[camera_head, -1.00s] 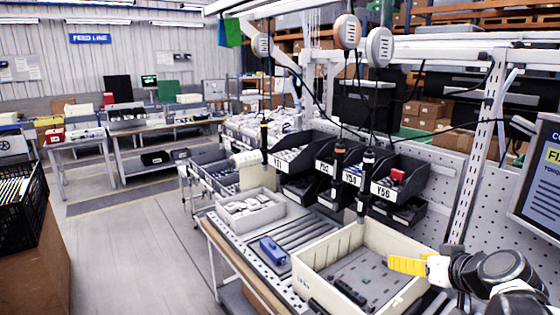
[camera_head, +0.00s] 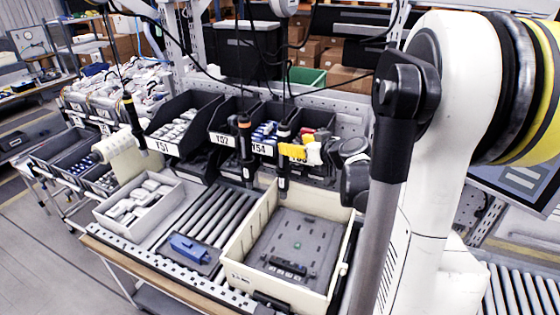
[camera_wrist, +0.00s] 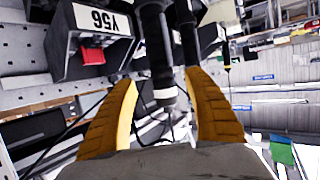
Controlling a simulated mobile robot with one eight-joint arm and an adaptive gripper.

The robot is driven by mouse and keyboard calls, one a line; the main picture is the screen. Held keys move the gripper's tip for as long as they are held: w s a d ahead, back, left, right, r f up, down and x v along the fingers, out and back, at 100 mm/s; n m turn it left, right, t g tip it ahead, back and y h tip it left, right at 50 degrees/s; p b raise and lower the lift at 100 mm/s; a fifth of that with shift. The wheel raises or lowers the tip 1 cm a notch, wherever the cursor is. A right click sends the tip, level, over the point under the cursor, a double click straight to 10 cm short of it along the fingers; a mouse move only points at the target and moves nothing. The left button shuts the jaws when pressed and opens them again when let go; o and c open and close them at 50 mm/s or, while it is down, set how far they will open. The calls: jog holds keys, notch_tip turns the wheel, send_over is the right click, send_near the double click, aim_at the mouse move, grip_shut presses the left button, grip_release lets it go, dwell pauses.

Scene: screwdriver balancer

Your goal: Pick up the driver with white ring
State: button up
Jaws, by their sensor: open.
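The driver with the white ring (camera_head: 283,179) hangs upright on its cable in front of the black bins. It is dark, and its pale ring shows near its top. In the wrist view this driver (camera_wrist: 157,50) appears upside down, with the ring near the fingers. My gripper (camera_head: 290,150) has yellow fingers and stands just to its right in the head view. In the wrist view my gripper (camera_wrist: 162,80) is open, with the driver showing between its fingers. I cannot tell how deep between them it is.
A driver with an orange ring (camera_head: 245,150) hangs close on the left, and another driver (camera_head: 131,115) hangs farther left. Black bins (camera_head: 180,125) stand behind. A cream crate (camera_head: 250,225) and a blue object (camera_head: 190,249) are below. Cables hang above.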

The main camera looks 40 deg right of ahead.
aim_at(284, 142)
jog(key=x, duration=0.6)
jog(key=shift+w+f, duration=0.25)
jog(key=shift+a, duration=0.1)
jog(key=shift+s+r, duration=0.1)
jog(key=shift+c, duration=0.3)
grip_shut()
